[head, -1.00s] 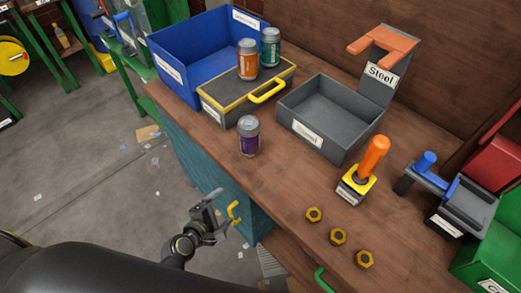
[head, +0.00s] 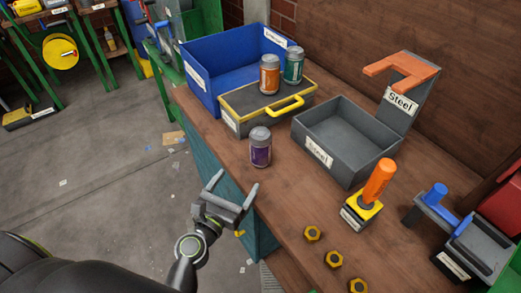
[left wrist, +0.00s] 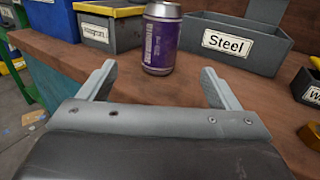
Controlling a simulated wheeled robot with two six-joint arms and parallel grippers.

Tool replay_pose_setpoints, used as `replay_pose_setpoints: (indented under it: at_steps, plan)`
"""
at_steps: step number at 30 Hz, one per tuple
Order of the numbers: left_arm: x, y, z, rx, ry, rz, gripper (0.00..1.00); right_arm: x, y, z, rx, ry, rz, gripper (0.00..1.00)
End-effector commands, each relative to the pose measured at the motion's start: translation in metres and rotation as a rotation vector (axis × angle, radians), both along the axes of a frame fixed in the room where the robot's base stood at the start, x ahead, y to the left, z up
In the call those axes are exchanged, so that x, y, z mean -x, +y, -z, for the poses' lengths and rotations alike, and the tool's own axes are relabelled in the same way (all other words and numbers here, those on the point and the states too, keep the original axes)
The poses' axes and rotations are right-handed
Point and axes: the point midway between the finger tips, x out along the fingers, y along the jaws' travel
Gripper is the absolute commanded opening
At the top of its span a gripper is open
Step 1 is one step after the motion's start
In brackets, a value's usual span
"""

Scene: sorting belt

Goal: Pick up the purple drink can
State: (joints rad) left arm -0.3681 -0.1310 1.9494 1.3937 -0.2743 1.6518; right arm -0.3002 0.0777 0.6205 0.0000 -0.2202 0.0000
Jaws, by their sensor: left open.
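The purple drink can (head: 260,147) stands upright on the wooden workbench near its front edge, left of the grey steel bin. In the left wrist view the can (left wrist: 161,42) stands ahead, beyond the fingertips and between their lines; its top is cut off by the frame. My left gripper (head: 234,184) is open and empty, in front of the bench edge and short of the can. Its two fingers (left wrist: 165,85) show spread apart in the left wrist view. My right gripper is not in view.
An orange can (head: 269,75) and a teal can (head: 293,66) stand on a yellow-trimmed grey case (head: 238,102) behind the purple can. A blue bin (head: 205,68) is behind. The grey bin (head: 357,166) is to the right. Several brass nuts (head: 312,234) lie at the front.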

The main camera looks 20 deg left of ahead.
Motion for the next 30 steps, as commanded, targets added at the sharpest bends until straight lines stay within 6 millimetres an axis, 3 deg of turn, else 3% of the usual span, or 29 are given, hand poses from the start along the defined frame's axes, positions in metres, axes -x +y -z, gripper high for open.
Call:
replay_pose_setpoints:
  at_steps: [15,26,30]
  plan:
    - [-0.091,-0.013,-0.002,-0.008,-0.002,0.003,0.84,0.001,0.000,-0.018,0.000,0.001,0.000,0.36]
    - [-0.118,-0.017,0.001,-0.008,-0.001,0.002,0.84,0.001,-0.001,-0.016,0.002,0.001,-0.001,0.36]
    - [-0.137,-0.020,0.006,-0.008,-0.002,0.003,0.84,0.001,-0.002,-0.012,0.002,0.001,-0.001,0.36]
